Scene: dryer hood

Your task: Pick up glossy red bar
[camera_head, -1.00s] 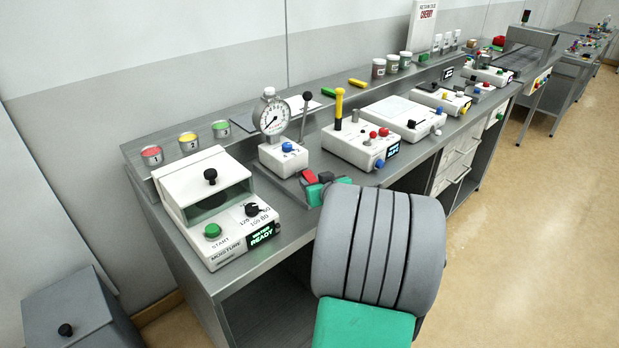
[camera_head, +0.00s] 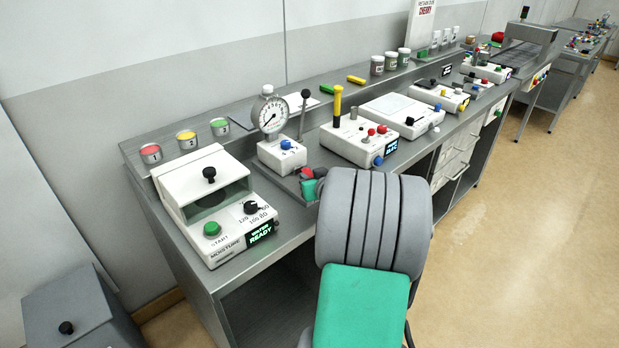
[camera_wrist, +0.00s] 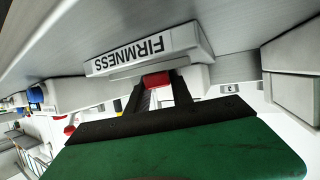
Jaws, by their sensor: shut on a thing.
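The glossy red bar shows in the wrist view (camera_wrist: 157,80) between the two black fingers of my gripper (camera_wrist: 160,88), close to the base of the device labelled FIRMNESS (camera_wrist: 150,50). My gripper is shut on it; only a short part of the bar shows. In the head view a small red piece (camera_head: 306,172) shows beside the gauge stand (camera_head: 282,156), at the far end of my arm. My arm hides most of my gripper there. I cannot tell whether the bar touches the bench.
The white moisture box (camera_head: 215,205) stands at the left of the bench. A white control box (camera_head: 355,140) with a yellow-topped lever stands right of the gauge. Several cups and boxes line the bench farther along. The floor (camera_head: 490,240) at right is clear.

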